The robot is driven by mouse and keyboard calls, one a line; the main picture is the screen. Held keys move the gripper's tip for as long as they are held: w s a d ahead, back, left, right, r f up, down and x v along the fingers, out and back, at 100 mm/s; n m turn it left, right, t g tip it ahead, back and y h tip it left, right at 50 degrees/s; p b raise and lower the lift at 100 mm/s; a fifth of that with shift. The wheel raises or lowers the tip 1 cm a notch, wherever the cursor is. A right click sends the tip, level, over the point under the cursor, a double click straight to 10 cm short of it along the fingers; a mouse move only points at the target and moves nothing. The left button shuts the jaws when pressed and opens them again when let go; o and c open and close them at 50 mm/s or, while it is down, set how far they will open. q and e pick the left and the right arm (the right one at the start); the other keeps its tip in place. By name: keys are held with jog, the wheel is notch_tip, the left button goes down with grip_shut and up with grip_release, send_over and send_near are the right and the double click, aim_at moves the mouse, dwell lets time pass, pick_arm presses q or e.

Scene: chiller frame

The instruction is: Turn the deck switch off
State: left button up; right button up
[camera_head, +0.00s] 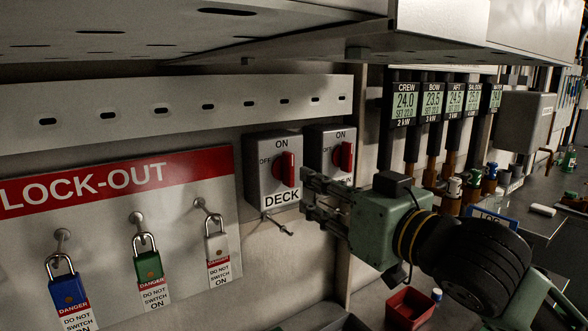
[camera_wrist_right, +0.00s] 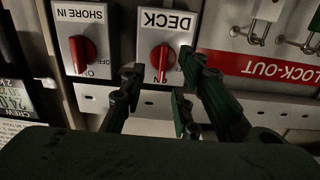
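The deck switch (camera_head: 271,184) is a grey box with a red handle (camera_head: 285,169), ON at the top and OFF at the left. Its handle stands about upright, toward ON. The upside-down right wrist view also shows the switch (camera_wrist_right: 154,40) and its handle (camera_wrist_right: 163,62). My right gripper (camera_head: 308,192) is just right of and in front of the box in the head view. In the wrist view its fingers (camera_wrist_right: 158,85) are apart, with the handle showing between and beyond their tips; nothing is held. I cannot tell whether a finger touches the handle. My left gripper is not in view.
A similar shore-in switch (camera_head: 328,138) stands close to the right. A lock-out board (camera_head: 110,195) with blue, green and white padlocks hangs at the left. A slotted rail (camera_head: 190,112) and metal shelf (camera_head: 180,35) are above. A red bin (camera_head: 408,308) sits below.

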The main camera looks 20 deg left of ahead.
aim_at(293, 168)
jog(key=w+a, duration=0.1)
jog(key=a, duration=0.1)
jog(key=w+a+r+p, duration=0.1)
jog(key=a, duration=0.1)
jog(key=w+a+p, duration=0.1)
jog(key=shift+w+a+r, duration=0.4)
jog(key=shift+w+a+f, duration=0.1)
jog(key=shift+w+a, duration=0.3)
grip_shut()
